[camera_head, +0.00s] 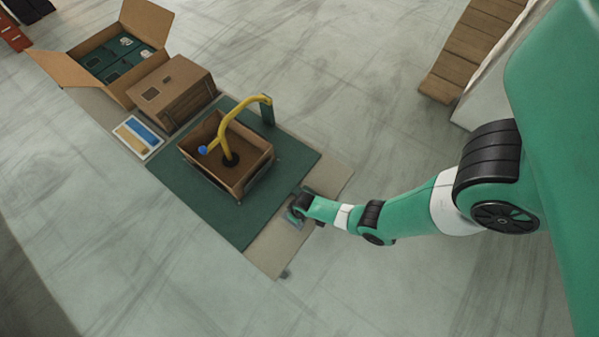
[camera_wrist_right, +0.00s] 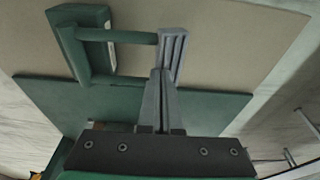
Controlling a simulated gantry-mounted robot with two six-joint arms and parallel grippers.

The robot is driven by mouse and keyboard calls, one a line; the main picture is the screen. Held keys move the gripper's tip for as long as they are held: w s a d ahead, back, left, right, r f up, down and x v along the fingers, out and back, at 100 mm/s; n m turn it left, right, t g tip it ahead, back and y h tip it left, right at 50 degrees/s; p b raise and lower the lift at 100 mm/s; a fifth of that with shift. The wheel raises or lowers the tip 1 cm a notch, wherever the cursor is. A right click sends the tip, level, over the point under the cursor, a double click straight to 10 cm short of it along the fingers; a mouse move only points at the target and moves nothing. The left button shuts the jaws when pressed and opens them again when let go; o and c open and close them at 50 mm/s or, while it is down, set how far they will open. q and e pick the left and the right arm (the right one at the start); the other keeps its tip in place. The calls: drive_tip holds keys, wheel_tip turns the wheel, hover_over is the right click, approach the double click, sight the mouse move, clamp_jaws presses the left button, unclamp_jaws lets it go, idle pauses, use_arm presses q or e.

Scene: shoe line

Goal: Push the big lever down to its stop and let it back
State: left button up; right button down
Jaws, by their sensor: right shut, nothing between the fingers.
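In the head view the bracket and lever are small and mostly hidden by my right gripper (camera_head: 296,213) at the near end of the bench. My left gripper is not in view.
A green mat (camera_head: 235,230) carries an open cardboard box (camera_head: 240,186) with a yellow bent tube (camera_head: 243,107) above it. A closed box (camera_head: 172,88), an open carton (camera_head: 68,68) and a blue-and-tan card (camera_head: 138,136) stand farther left. Floor on the near side is clear.

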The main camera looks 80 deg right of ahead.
wheel_tip(320, 180, up, 11)
drive_tip(key=p, duration=1)
